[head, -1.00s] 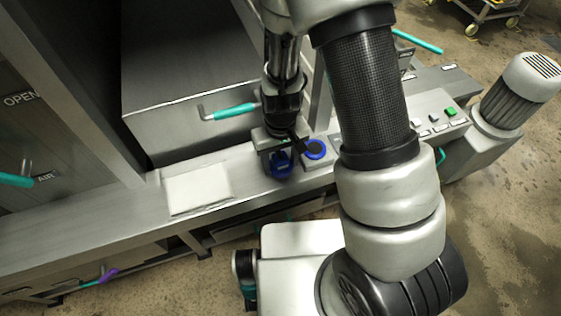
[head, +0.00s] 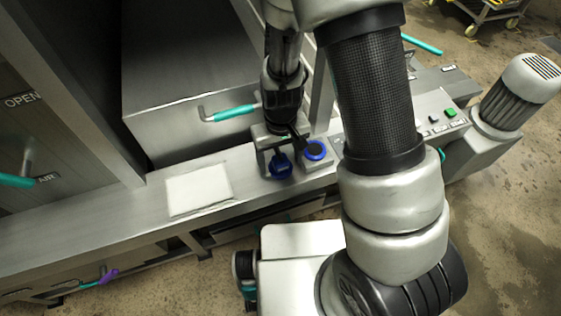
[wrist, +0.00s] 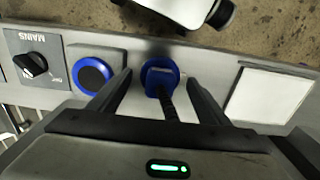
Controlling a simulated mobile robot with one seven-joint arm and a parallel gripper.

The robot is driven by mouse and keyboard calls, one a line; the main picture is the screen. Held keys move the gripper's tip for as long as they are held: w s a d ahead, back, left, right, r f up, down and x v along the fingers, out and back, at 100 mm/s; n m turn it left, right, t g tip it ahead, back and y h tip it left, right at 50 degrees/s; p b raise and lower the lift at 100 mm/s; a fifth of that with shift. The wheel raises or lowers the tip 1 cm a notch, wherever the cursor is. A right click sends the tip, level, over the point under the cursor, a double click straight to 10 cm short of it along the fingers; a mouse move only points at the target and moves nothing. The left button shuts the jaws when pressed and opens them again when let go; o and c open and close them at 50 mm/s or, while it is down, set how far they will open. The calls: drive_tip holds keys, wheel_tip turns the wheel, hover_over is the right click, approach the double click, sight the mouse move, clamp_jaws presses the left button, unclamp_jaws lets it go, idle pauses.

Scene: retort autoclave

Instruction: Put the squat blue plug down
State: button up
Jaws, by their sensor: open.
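The squat blue plug (head: 281,168) is on the grey ledge, with a dark stem or cord running back from it. In the wrist view the plug (wrist: 160,76) lies between the two fingers of my gripper (wrist: 157,84), with a gap on each side. My gripper (head: 282,158) is open over the ledge in the head view. Whether the plug's underside rests fully on the ledge is hidden.
A blue-ringed socket or knob (wrist: 93,73) sits just beside the plug, close to one finger. A black MAINS switch (wrist: 32,65) is beyond it. A pale square plate (head: 199,188) lies on the ledge to the left. A teal handle (head: 229,113) is close behind.

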wheel_tip(320, 180, up, 10)
drive_tip(key=shift+r+p, duration=0.2)
drive_tip(key=shift+p, duration=0.2)
wheel_tip(320, 180, up, 8)
drive_tip(key=r+t, duration=0.1)
hover_over(281, 158)
drive_tip(key=d, duration=0.2)
drive_tip(key=s+d+r+m+t, duration=0.1)
drive_tip(key=s+d+r+t, duration=0.1)
drive_tip(key=s+d+r, duration=0.2)
drive_tip(key=s+d+r+m+t, duration=0.2)
drive_tip(key=s+d+r, duration=0.2)
drive_tip(key=r, duration=0.6)
drive_tip(key=shift+s+d+r+t, duration=0.3)
drive_tip(key=shift+s+r, duration=0.05)
drive_tip(key=shift+s, duration=0.85)
drive_tip(key=shift+r, duration=0.1)
wheel_tip(281, 158, up, 3)
drive_tip(key=p, duration=0.3)
